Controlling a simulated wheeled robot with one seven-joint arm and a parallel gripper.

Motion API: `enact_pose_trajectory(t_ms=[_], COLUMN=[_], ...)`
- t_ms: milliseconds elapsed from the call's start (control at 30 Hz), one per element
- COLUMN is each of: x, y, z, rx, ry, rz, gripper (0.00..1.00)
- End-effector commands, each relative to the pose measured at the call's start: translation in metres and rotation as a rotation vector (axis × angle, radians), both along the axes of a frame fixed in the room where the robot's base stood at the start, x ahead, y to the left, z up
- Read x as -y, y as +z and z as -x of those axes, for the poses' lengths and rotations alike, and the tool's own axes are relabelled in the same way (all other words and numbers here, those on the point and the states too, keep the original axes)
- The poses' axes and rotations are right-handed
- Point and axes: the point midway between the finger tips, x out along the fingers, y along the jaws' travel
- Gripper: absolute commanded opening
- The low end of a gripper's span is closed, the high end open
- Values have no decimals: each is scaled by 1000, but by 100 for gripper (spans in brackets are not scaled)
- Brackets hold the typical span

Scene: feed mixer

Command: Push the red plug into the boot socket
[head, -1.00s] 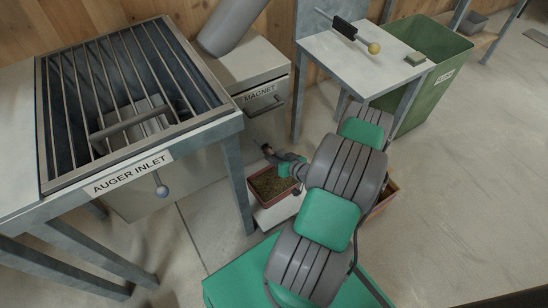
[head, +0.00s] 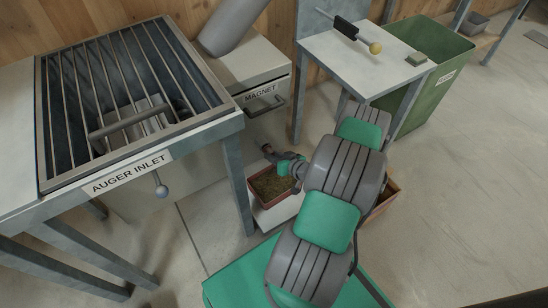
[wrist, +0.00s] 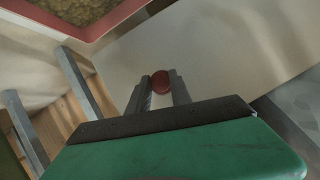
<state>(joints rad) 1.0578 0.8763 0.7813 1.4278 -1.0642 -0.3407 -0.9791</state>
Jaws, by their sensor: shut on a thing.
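The red plug (wrist: 161,81) shows as a small round red end between the fingertips of my gripper (wrist: 158,92) in the wrist view. The fingers are closed on it, and a broad pale surface lies behind it. I cannot tell whether the plug touches that surface. In the head view my gripper (head: 267,150) is low, in front of the cabinet labelled MAGNET, and the plug cannot be made out there. I cannot pick out the boot socket in either view.
A red-rimmed tray of feed (head: 272,186) sits just below my wrist. The AUGER INLET table (head: 205,128) stands at left, with a leg close to my gripper. The MAGNET cabinet (head: 262,82) is behind. A side table (head: 345,65) and green bin (head: 430,42) stand at right.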

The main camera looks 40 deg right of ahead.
Motion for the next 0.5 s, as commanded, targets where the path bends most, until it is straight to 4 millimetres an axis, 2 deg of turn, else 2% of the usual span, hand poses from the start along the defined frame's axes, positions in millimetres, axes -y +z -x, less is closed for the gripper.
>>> enact_pose_trajectory(t_ms=[267,300,500], x=[1,1,1], y=[0,0,0], z=[-6,-6,-5], rx=[1,1,1], ry=[-1,-1,-1], rz=[1,1,0], gripper=[0,28,45])
